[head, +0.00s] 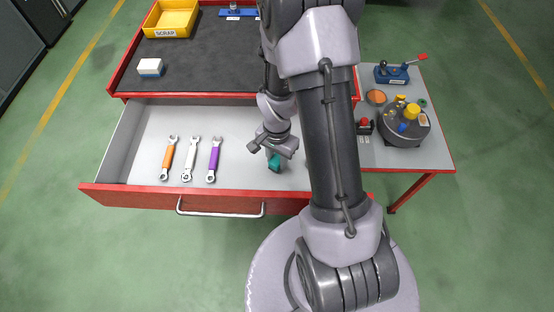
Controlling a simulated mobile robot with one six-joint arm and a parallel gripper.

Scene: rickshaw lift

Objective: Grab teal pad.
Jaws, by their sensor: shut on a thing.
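The teal pad (274,163) is a small teal block at the right part of the open drawer. My gripper (274,153) points down into the drawer and is shut on the pad. The gripper covers the pad's upper part, and its lower part shows below the fingers. I cannot tell whether the pad touches the drawer floor.
The open drawer (245,178) also holds an orange wrench (167,159), a white wrench (189,160) and a purple wrench (213,161). The bench top above holds a yellow scrap bin (171,20) and a white-blue block (150,67). A side table (420,158) carries several devices.

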